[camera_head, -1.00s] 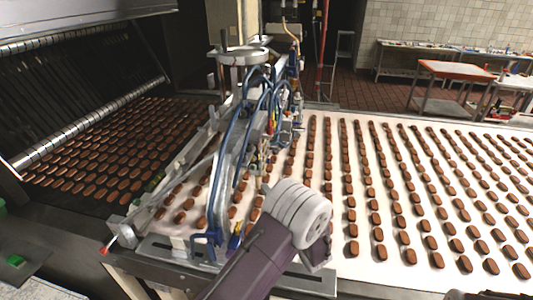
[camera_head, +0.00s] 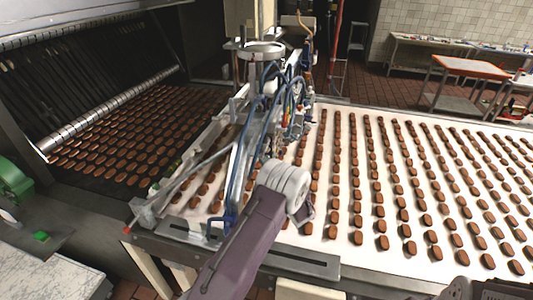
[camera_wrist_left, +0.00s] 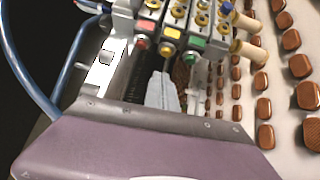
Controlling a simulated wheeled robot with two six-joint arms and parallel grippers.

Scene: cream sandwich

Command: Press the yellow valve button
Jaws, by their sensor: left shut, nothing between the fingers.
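In the left wrist view, a valve block carries coloured buttons: a yellow button (camera_wrist_left: 170,33), a red-pink button (camera_wrist_left: 145,42) to its left and a green button (camera_wrist_left: 195,42) to its right. My left gripper (camera_wrist_left: 164,76) is shut and empty, its grey fingers pointing up the picture toward the block, just below the yellow button. I cannot tell whether the tips touch the block. In the head view, my left arm reaches to the depositing machine (camera_head: 262,110), and its wrist hides the fingertips. The buttons are too small to tell apart there.
Blue hoses (camera_wrist_left: 72,68) curve close to the left of the gripper. Rows of brown sandwich biscuits (camera_head: 400,205) lie on the white conveyor (camera_head: 346,125) to the right. A dark oven mouth (camera_head: 80,90) is at left.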

